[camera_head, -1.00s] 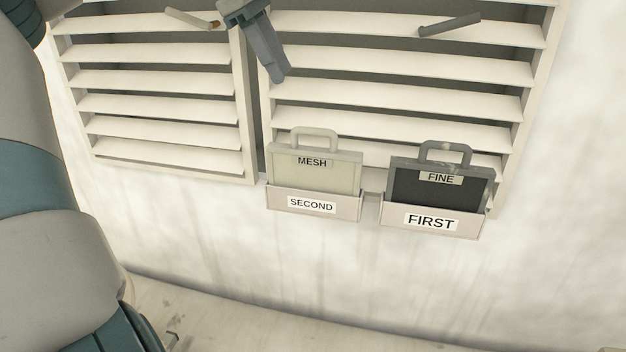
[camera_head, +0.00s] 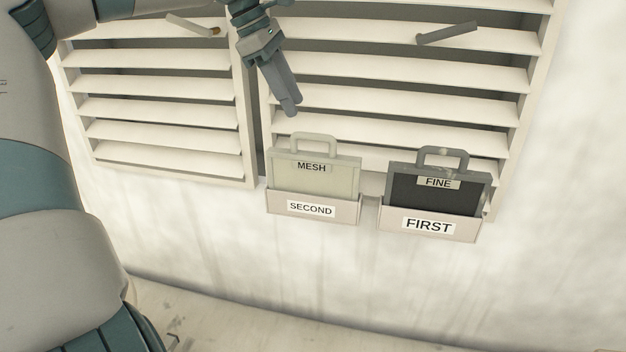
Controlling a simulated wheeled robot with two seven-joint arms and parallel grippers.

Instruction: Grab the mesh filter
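The mesh filter (camera_head: 318,180) is a pale panel with a loop handle on top and a label reading MESH. It stands upright in a wall holder (camera_head: 342,211) labelled SECOND. My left gripper (camera_head: 291,112) points down just above and slightly left of the filter's handle, apart from it in the picture. Its fingers appear close together and overlap from this angle, so I cannot tell whether they are open. It holds nothing visible. My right gripper is not in view.
A dark filter (camera_head: 432,197) labelled FINE stands in a holder (camera_head: 388,220) labelled FIRST, to the right. Slatted louvres (camera_head: 400,75) lie behind my gripper. The wall below the holders is clear.

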